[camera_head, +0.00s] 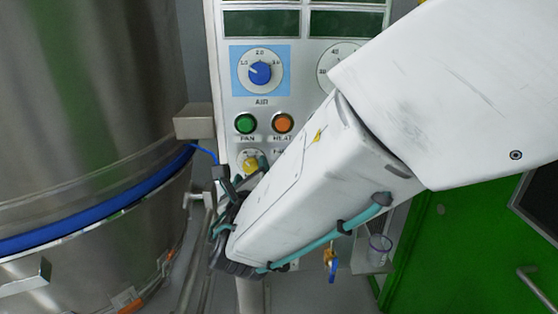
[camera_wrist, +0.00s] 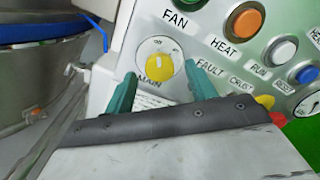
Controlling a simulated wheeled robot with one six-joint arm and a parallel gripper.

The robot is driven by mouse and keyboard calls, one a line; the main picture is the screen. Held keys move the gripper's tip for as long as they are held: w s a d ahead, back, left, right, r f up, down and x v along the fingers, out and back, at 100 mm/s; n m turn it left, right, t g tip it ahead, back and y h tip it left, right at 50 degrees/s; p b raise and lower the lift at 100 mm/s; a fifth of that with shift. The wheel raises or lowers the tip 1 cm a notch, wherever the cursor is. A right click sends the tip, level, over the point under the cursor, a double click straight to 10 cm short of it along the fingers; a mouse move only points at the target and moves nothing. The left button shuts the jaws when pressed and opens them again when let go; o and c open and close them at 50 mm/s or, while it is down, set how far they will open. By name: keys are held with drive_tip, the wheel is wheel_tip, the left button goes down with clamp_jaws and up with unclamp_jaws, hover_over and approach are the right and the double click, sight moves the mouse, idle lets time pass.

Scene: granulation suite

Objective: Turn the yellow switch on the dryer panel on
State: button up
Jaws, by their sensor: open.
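The yellow switch (camera_wrist: 158,66) is a round knob on a white dial plate, with MAIN printed below it. Small marks sit above and to the upper right of the knob, too small to read surely. In the head view the yellow switch (camera_head: 250,163) shows low on the dryer panel (camera_head: 230,103), partly hidden by my gripper. My gripper (camera_wrist: 161,72) is open, its teal fingers on either side of the knob's lower part. I cannot tell whether they touch it. In the head view my gripper (camera_head: 243,176) is mostly hidden by my arm.
The green FAN button (camera_head: 245,124), orange HEAT button (camera_head: 282,123) and blue AIR dial (camera_head: 260,73) are above the switch. White and blue buttons sit to the right in the wrist view. A large steel vessel (camera_head: 90,100) stands close on the left. A green door (camera_head: 450,245) is at right.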

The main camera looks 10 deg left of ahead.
drive_tip(key=shift+w+a, duration=0.2)
drive_tip(key=shift+w, duration=0.5)
